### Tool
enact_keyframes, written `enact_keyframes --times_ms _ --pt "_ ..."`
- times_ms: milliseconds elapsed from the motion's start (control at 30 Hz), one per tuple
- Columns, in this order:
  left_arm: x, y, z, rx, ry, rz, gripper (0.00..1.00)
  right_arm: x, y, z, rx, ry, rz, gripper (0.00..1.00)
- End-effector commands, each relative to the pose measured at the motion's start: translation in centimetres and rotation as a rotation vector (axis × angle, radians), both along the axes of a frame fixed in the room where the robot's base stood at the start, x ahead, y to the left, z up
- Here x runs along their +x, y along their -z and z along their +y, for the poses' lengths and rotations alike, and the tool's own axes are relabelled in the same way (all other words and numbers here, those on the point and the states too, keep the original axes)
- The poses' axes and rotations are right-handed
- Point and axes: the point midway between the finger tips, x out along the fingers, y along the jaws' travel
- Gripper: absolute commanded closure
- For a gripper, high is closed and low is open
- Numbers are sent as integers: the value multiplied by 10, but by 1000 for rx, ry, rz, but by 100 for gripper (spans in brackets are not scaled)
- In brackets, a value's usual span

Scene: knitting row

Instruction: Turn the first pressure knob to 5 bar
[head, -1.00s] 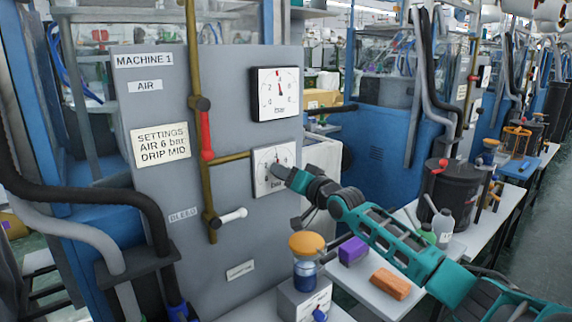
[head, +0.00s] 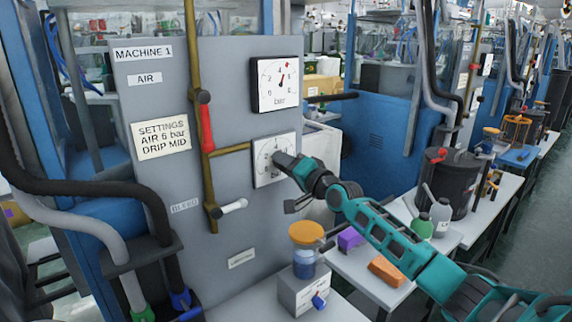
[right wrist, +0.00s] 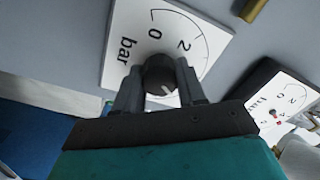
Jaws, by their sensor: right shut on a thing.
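The pressure knob (right wrist: 160,72) is a dark round knob with a pale pointer mark, on a white "bar" dial plate (right wrist: 118,60) on machine 1. The same lower dial plate shows in the head view (head: 262,152), its knob mostly covered by my gripper. My right gripper (head: 283,160) is shut on the knob, one finger on each side of it in the right wrist view (right wrist: 160,82). Above the dial is a white bar gauge (head: 268,92) with a needle and a small red mark; its exact reading is too small to tell. My left gripper is not in view.
A settings card (head: 160,137) reads "AIR 6 bar, DRIP MID". A brass pipe with a red lever (head: 206,128) and a white-handled bleed lever (head: 233,206) stands left of the dials. An orange-capped jar (head: 306,235), purple block (head: 349,239) and orange block (head: 388,270) are below.

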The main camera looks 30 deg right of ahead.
Motion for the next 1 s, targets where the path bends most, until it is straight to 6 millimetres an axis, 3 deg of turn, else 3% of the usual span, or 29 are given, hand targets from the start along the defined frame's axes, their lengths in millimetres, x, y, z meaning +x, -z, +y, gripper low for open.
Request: enact_keyframes --times_ms 200,233,467,767,1000 --pt "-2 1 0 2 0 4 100 0 -3 0 0 1 -6 91" --pt "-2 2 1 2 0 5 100 0 -3 0 0 1 -6 57" --pt "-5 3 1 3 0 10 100 0 -1 0 -1 0 -4 35" --pt "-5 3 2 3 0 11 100 -2 -1 0 -2 0 -2 35" --pt "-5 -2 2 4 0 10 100 -23 0 -2 -3 -1 0 35"
